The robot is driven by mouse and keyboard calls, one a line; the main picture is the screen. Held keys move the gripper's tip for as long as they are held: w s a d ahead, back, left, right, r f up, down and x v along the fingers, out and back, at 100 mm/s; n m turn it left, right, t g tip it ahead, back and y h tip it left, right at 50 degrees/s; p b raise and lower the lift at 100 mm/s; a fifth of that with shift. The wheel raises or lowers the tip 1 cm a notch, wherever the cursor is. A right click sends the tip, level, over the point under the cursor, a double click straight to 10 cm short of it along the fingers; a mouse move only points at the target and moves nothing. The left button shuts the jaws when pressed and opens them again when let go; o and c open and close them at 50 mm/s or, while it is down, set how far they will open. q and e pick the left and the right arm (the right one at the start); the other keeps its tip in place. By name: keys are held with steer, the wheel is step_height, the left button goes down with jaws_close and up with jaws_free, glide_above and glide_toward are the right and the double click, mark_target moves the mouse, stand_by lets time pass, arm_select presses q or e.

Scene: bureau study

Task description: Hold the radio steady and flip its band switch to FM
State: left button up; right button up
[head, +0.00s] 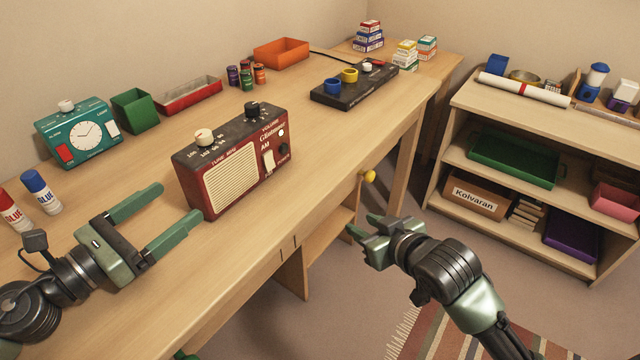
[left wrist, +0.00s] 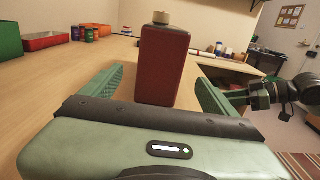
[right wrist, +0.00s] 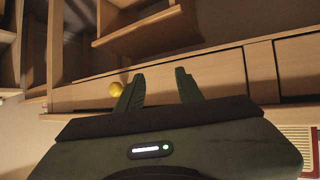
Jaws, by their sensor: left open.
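A dark red radio (head: 232,165) with a cream speaker grille stands upright near the desk's front edge. A cream switch (head: 268,162) sits on its front, with "AM" printed above; I cannot read its setting. My left gripper (head: 179,200) is open just off the radio's left end. In the left wrist view the radio (left wrist: 163,65) stands ahead between the spread fingers, with no clear contact. My right gripper (head: 360,228) is open and empty in front of the desk, right of the radio. A corner of the radio (right wrist: 308,145) shows at the right wrist view's edge.
A black panel with cups (head: 345,92) is farther right. A yellow knob (head: 369,176) juts from the desk front.

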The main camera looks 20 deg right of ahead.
mark_target(190, 191)
steer(key=w+r+t+y, duration=0.1)
steer(key=w+r+t, duration=0.3)
steer(key=r, duration=0.6)
arm_select(q)
steer(key=shift+x, duration=3.9)
arm_select(e)
steer(key=a+m+g+y, duration=0.1)
steer(key=a+y, duration=0.1)
steer(key=a, duration=0.1)
steer(key=s+a+m+g+y, duration=0.1)
steer(key=a+y, duration=0.1)
steer(key=a+r+m+y, duration=0.1)
steer(key=a+y, duration=0.2)
steer(key=shift+s+a+r+m+g, duration=0.1)
steer(key=shift+s+a+m+g, duration=0.2)
steer(key=shift+m+g, duration=0.1)
